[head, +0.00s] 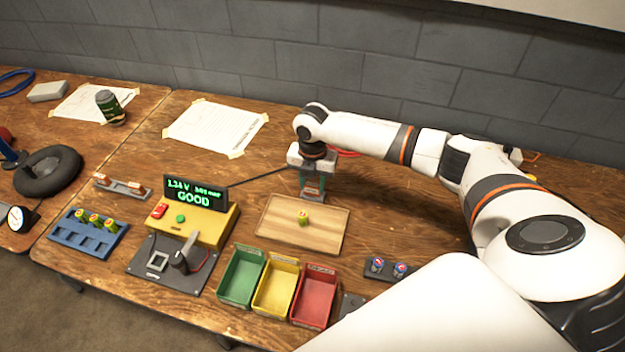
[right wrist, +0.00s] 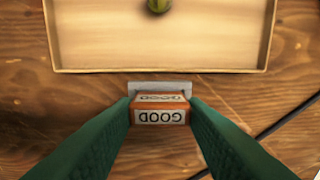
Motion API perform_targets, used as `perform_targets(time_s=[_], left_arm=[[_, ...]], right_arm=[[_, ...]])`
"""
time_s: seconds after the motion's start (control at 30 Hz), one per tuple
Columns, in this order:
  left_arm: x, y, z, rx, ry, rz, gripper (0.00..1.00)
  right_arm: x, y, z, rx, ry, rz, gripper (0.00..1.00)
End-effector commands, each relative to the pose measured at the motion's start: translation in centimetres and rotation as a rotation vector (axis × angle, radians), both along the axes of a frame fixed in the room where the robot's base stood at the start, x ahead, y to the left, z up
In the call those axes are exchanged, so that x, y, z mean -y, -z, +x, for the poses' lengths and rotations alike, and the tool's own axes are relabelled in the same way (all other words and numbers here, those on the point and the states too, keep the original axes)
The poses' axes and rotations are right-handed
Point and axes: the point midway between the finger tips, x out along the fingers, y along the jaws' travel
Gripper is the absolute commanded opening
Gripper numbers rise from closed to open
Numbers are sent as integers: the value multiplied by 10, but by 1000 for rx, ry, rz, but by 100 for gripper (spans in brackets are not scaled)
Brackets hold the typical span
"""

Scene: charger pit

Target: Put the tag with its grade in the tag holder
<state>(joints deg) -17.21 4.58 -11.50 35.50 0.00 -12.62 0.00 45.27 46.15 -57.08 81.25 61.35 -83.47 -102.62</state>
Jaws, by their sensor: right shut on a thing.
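My right gripper (head: 312,190) is at the far edge of the wooden tray (head: 275,230). In the right wrist view, its green fingers (right wrist: 160,112) are shut on an orange-brown tag (right wrist: 160,98) with white labels reading GOOD. A light grey strip (right wrist: 144,87), which looks like the tag holder, lies at the tag between it and the tray. I cannot tell whether the tag is seated in it or just above it. A yellow-green cell (head: 304,217) lies on the tray. The tester display (head: 194,194) reads GOOD. My left gripper is not in view.
A grey rack (head: 122,187) with other tags stands left of the tester. A blue rack (head: 88,233) holds several cells. Green (head: 223,299), yellow (head: 258,304) and red (head: 299,318) bins line the front edge. A cable runs behind the tray.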

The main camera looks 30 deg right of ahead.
Motion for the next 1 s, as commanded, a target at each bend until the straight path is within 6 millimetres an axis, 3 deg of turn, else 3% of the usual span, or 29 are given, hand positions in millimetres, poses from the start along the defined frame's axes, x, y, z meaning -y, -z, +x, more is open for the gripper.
perform_targets(time_s=[0.63, 0.67, 0.8, 1.0], left_arm=[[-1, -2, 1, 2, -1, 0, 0], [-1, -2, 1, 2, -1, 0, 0], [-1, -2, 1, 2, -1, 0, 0], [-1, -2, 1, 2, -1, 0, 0]], right_arm=[[0, 6, 0, 0, 0, 0, 18], [0, 6, 0, 0, 0, 0, 42], [0, 6, 0, 0, 0, 0, 64], [0, 6, 0, 0, 0, 0, 64]])
